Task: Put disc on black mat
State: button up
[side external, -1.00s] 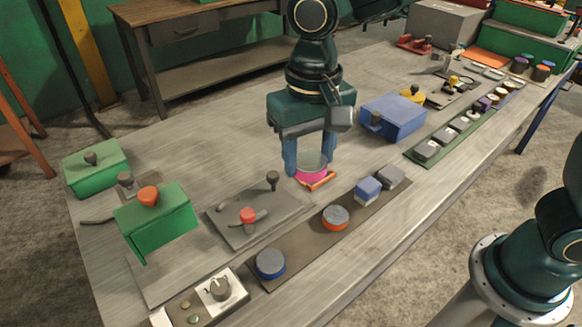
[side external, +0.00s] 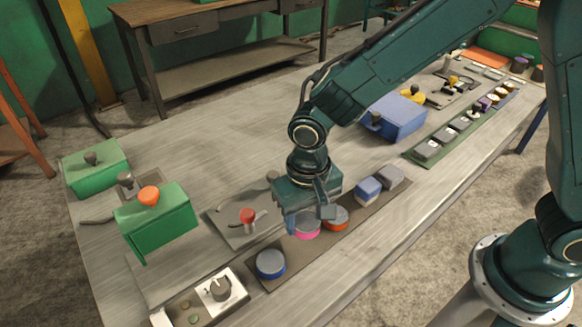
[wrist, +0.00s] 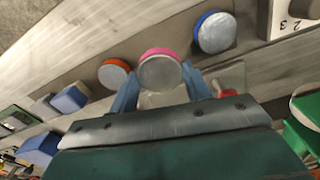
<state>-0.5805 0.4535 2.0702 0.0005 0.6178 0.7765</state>
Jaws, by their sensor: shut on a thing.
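The disc (side external: 306,230), pink-sided with a pale grey top, is between the fingers of my gripper (side external: 308,220). My gripper is shut on it. In the wrist view the disc (wrist: 160,72) shows at the fingertips, between the orange disc and the blue disc. The black mat (side external: 300,262) is a long dark strip running diagonally along the table. The held disc overlaps the mat's picture area; I cannot tell whether it touches it or hangs just above.
The blue disc (side external: 270,264) and orange disc (side external: 338,217) flank the held disc on the mat. Blue (side external: 368,189) and grey (side external: 389,177) blocks stand farther along. A grey plate with a red knob (side external: 247,215) is at left. The dial box (side external: 218,290) is nearer the front.

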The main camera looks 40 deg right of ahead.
aim_at(304, 242)
jog(key=shift+f, duration=0.2)
jog(key=shift+f, duration=2.1)
jog(key=shift+f, duration=0.1)
jog(key=o, duration=1.3)
notch_tip(304, 242, up, 12)
jog(key=shift+r, duration=0.1)
